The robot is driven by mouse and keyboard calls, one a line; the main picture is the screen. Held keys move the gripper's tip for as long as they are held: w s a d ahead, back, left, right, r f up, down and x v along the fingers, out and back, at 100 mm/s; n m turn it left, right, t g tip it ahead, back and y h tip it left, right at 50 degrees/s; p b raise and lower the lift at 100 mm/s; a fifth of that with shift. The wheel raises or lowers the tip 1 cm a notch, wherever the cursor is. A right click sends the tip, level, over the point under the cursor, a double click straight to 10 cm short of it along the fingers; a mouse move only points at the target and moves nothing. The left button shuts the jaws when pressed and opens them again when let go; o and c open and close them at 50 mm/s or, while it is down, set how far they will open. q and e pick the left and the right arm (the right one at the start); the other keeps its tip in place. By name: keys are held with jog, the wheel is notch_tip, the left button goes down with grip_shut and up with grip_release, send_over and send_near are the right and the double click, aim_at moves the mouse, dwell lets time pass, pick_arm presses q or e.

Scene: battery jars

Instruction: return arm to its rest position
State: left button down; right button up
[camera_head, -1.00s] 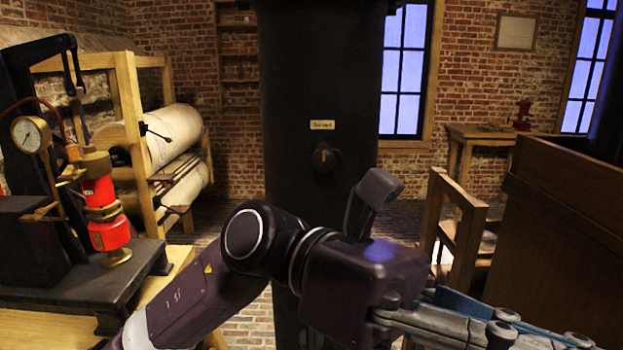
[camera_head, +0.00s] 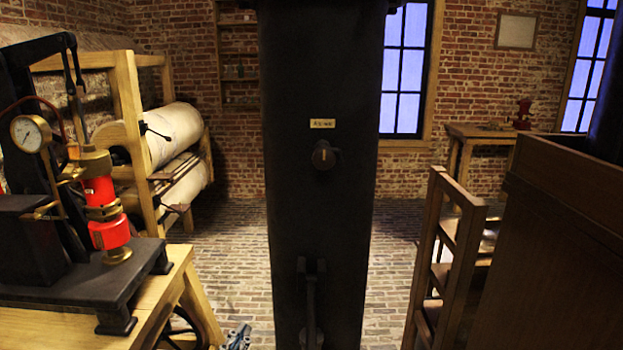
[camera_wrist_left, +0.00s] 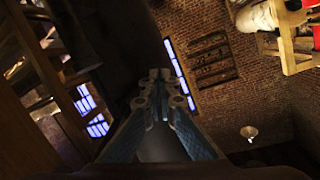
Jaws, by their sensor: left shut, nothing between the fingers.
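My left gripper (camera_head: 238,337) shows only as small grey-blue fingertips at the bottom edge of the head view, low over the brick floor beside the wooden table. In the left wrist view its fingers (camera_wrist_left: 158,76) come together at the tips, shut and empty. The rest of the left arm is out of the head view. My right gripper does not show.
A wooden table (camera_head: 160,295) at left bears a black press (camera_head: 60,265) with a red cylinder (camera_head: 105,215) and gauge. A dark column (camera_head: 320,220) stands in the middle.

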pick_arm(q)
jog(key=s+a+f+n+g+y, duration=0.15)
jog(key=s+f+g, duration=0.25)
jog(key=s+f, duration=0.45)
jog(key=s+a+f+n+g, duration=0.1)
jog(key=s+a+f+g, duration=0.25)
jog(key=s+f, duration=0.55)
jog(key=s+a+f+n+g+y, duration=0.1)
jog(key=s+a+f+g, duration=0.1)
jog(key=s+f+g, duration=0.6)
jog(key=s+f+t, duration=0.1)
jog(key=s+f, duration=0.1)
jog(key=f, duration=1.1)
jog(key=s+f+t, duration=0.1)
jog(key=s+f, duration=0.1)
jog(key=f, duration=1)
jog(key=s+a+f, duration=0.3)
jog(key=s+f, duration=1.3)
jog(key=shift+s+a+g, duration=0.2)
jog(key=shift+s+g, duration=0.1)
jog(key=shift+g, duration=0.15)
jog(key=shift+w+m, duration=0.1)
jog(key=shift+m, duration=0.15)
